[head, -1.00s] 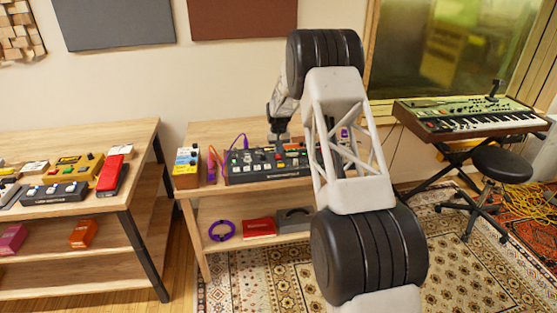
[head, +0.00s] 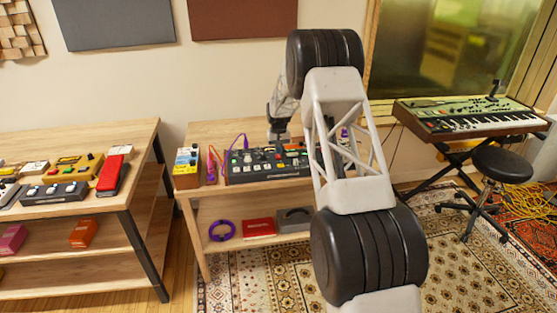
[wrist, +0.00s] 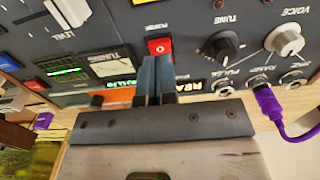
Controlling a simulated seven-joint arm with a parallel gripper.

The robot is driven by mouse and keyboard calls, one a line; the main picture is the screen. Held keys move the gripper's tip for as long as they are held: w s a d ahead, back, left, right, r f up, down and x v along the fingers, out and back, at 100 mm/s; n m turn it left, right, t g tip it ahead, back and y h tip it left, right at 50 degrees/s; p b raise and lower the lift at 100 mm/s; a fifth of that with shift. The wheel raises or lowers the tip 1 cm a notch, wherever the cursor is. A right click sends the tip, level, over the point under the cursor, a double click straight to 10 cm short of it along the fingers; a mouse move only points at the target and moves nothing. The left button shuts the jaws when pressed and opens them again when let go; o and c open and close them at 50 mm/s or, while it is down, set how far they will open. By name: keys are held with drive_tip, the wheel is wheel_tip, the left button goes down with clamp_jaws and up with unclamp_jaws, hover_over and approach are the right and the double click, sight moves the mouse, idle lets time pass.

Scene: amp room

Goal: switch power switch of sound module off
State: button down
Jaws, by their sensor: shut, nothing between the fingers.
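The sound module (head: 262,164) is a dark box with knobs and buttons on the middle table. Its panel fills the upper part of the wrist view (wrist: 197,28).
A purple cable (wrist: 270,108) plugs into a jack right of my gripper in the wrist view. Knobs, including TUNE (wrist: 228,45), stand close by. Blue and yellow pedals (head: 187,160) sit left of the module. A keyboard (head: 470,118) and stool (head: 502,165) stand at right.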

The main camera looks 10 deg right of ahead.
drive_tip(key=shift+f, duration=1.35)
idle(1.2)
drive_tip(key=shift+r, duration=3.55)
